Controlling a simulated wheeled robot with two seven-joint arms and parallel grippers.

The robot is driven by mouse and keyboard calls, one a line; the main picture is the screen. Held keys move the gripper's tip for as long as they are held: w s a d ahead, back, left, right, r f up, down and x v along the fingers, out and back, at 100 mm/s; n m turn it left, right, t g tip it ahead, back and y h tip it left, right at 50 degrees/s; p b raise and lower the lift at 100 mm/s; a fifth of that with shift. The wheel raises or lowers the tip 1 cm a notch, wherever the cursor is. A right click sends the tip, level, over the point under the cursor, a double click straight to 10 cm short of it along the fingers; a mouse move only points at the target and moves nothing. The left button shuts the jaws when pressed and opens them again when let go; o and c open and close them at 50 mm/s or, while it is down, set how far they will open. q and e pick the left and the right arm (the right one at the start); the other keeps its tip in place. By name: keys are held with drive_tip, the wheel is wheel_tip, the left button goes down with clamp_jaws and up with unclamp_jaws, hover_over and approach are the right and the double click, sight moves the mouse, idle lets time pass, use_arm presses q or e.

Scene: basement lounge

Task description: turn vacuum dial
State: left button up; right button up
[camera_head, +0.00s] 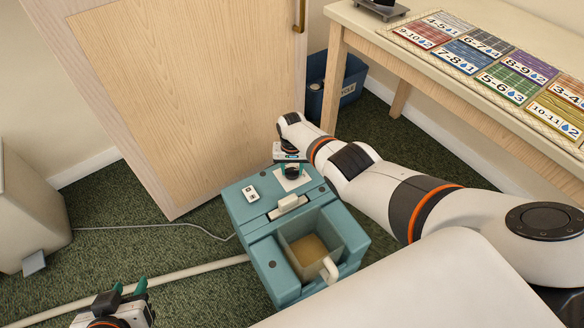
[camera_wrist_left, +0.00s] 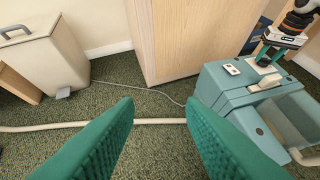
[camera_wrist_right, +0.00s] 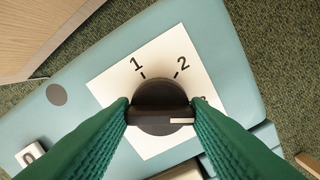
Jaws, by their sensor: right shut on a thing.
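The teal vacuum (camera_head: 277,268) stands on the carpet in front of the wooden door. Its black round dial (camera_wrist_right: 160,92) sits on a white label (camera_wrist_right: 113,88) marked 1 and 2, with another numeral mostly hidden by a finger. The dial's white mark points right in the right wrist view, towards that hidden numeral. My right gripper (camera_wrist_right: 161,116) is shut on the dial, one green finger on each side of its grip bar. My left gripper (camera_head: 129,287) is open and empty above the floor, left of the vacuum; its spread fingers show in the left wrist view (camera_wrist_left: 162,125).
A white switch (camera_head: 251,193) and an open bin compartment (camera_head: 342,225) are on the vacuum. A pale hose (camera_head: 190,273) and a thin cord (camera_head: 150,226) cross the carpet. A beige bin (camera_head: 28,215) stands left, a table (camera_head: 440,75) right, a blue recycling bin (camera_head: 352,80) behind.

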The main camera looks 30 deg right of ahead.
sight(292, 170)
drive_tip(key=o, duration=1)
drive_tip(key=shift+c, duration=0.2)
drive_tip(key=shift+r, duration=0.1)
wheel_tip(292, 170, up, 3)
drive_tip(key=p, duration=0.2)
drive_tip(key=shift+p, duration=0.4)
use_arm(q)
drive_tip(key=s+a+f+g+y+p, duration=0.1)
drive_tip(key=s+a+f+g+y, duration=0.15)
drive_tip(key=s+g, duration=0.55)
use_arm(e)
drive_tip(key=shift+r, duration=0.85)
drive_tip(key=shift+r+p, duration=0.85)
drive_tip(key=shift+p, duration=0.1)
wheel_tip(292, 170, up, 2)
drive_tip(key=shift+r+p, duration=0.1)
drive_tip(key=shift+p, duration=0.55)
use_arm(q)
wheel_tip(292, 170, down, 15)
drive_tip(key=p, duration=0.2)
drive_tip(key=shift+s+a+t+h, duration=0.15)
drive_tip(key=shift+s+t+h, duration=0.25)
drive_tip(key=shift+s+h, duration=0.05)
use_arm(e)
drive_tip(key=shift+r, duration=1.65)
